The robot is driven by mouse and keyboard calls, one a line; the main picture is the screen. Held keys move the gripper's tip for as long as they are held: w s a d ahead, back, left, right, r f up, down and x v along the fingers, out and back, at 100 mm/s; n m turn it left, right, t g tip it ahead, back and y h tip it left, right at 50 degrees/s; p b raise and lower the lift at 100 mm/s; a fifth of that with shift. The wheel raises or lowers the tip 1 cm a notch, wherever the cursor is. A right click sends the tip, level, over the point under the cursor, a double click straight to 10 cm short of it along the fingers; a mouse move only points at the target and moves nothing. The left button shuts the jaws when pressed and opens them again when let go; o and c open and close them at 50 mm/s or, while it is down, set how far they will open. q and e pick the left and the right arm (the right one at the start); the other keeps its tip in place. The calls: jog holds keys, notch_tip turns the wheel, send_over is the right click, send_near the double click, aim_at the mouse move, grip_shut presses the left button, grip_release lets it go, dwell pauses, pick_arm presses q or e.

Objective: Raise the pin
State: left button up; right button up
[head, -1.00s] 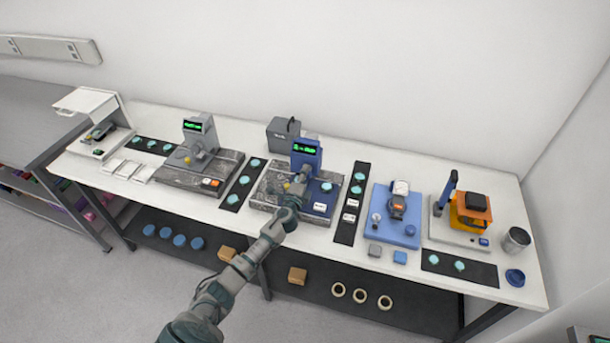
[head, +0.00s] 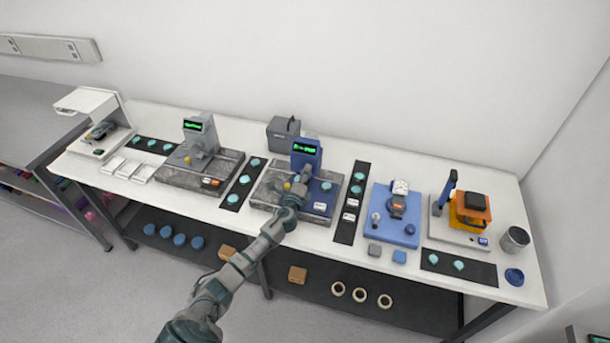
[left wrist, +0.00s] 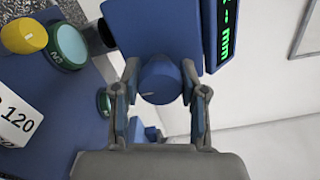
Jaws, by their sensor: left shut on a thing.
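The blue gauge (head: 307,155) with a lit green display stands on a grey stone base near the middle of the bench. In the left wrist view its blue body (left wrist: 150,28) fills the top. A blue rounded knob (left wrist: 159,82) with a small pale mark, which may be the pin's head, sits between the fingers of my left gripper (left wrist: 162,98). The gripper is shut on this knob. In the head view my left gripper (head: 301,184) is in front of the gauge and hides the knob. My right gripper is not in view.
In the wrist view a yellow knob (left wrist: 22,36), a teal disc (left wrist: 67,46) and a white "120" block (left wrist: 15,118) lie close by. A similar grey gauge (head: 200,135) stands left. A dark mat (head: 352,205) and a blue stand (head: 392,222) are to the right.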

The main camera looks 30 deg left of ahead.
pick_arm(q)
jog(key=o, duration=1)
jog(key=shift+f, duration=0.2)
jog(key=shift+o, duration=0.6)
jog(key=shift+w, duration=0.15)
jog(key=shift+s, duration=0.35)
jog(key=v, duration=1.1)
jog(key=shift+s+f, duration=0.15)
jog(key=shift+f, duration=0.1)
